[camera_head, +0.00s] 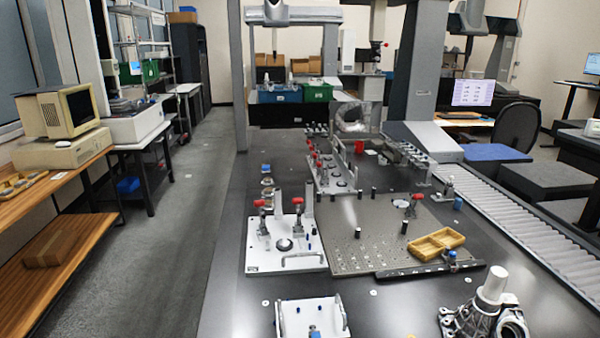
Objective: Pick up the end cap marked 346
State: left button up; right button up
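I cannot make out any part marked 346, and no marking is legible at this size. A small round dark disc (284,245) lies on a white fixture plate (262,262) near the middle of the dark table; I cannot tell whether it is an end cap. A silver casting with an upright pale cylinder (492,286) stands at the table's front right. Neither of my grippers shows in this view.
A perforated grey plate (350,262) bears a yellow two-part tray (437,243) and small dark posts. A white fixture with handles (290,318) is at the front edge. A roller conveyor (530,235) runs along the right. A grey gantry column (418,60) stands behind.

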aim_at(268, 181)
jog(key=i+j+z, duration=0.15)
jog(key=j, duration=0.3)
jog(key=i+j+z, duration=0.1)
jog(key=i+j, duration=0.15)
jog(key=j, duration=0.2)
jog(key=i+j+z, duration=0.15)
jog(key=j, duration=0.35)
jog(key=i+j+z, duration=0.15)
jog(key=j, duration=0.35)
jog(key=i+j+z, duration=0.15)
jog(key=j, duration=0.4)
jog(key=i+j+z, duration=0.1)
jog(key=j, duration=0.4)
jog(key=i+j+z, duration=0.15)
jog(key=j, duration=0.4)
jog(key=i+j, duration=0.15)
jog(key=j, duration=0.15)
jog(key=i+j+z, duration=0.1)
jog(key=i+j, duration=0.25)
jog(key=j, duration=0.25)
jog(key=i+j+z, duration=0.1)
jog(key=j, duration=0.25)
jog(key=i+j, duration=0.2)
jog(key=j+z, duration=0.05)
jog(key=j, duration=0.05)
